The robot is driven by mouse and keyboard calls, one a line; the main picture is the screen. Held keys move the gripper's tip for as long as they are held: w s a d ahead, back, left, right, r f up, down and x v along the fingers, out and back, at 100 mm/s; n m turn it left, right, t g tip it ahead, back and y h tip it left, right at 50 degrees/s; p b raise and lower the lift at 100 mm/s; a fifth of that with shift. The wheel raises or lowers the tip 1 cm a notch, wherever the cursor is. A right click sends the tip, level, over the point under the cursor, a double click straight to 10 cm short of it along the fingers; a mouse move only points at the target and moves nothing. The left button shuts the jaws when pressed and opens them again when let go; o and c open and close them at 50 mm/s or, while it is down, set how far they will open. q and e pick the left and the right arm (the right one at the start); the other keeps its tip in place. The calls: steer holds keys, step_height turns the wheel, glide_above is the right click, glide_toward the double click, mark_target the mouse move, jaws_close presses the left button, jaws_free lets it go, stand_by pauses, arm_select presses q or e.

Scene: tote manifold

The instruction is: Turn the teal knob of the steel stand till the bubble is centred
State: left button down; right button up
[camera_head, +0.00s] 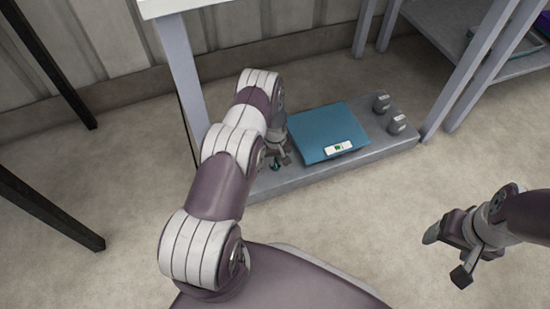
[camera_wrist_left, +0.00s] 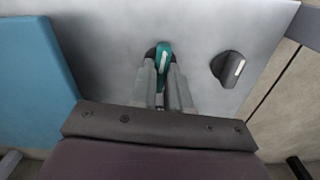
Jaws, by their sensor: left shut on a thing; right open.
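The teal knob (camera_wrist_left: 163,56) sits on the grey top of the steel stand, and the fingers of my left gripper (camera_wrist_left: 164,74) are closed around it in the left wrist view. In the head view my left gripper (camera_head: 277,153) is at the left end of the steel stand (camera_head: 270,185), and the knob (camera_head: 275,166) is mostly hidden. A white-framed level with a green vial (camera_head: 340,147) lies on the blue plate; its bubble is too small to place. My right gripper (camera_head: 447,256) is open and empty, above the floor at the right.
The blue plate (camera_head: 322,125) covers the stand's middle. Two grey knobs (camera_head: 381,103) (camera_head: 397,123) stand at its right end. Another dark knob with a white mark (camera_wrist_left: 230,68) is right of the teal one. Table legs (camera_head: 183,75) rise beside the stand. The front floor is clear.

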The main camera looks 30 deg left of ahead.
arm_select(q)
steer(key=shift+n, duration=0.9)
steer(key=c, duration=1.1)
jaws_free()
step_height(320, 180, up, 13)
steer(key=p, duration=0.7)
steer(key=shift+f, duration=0.15)
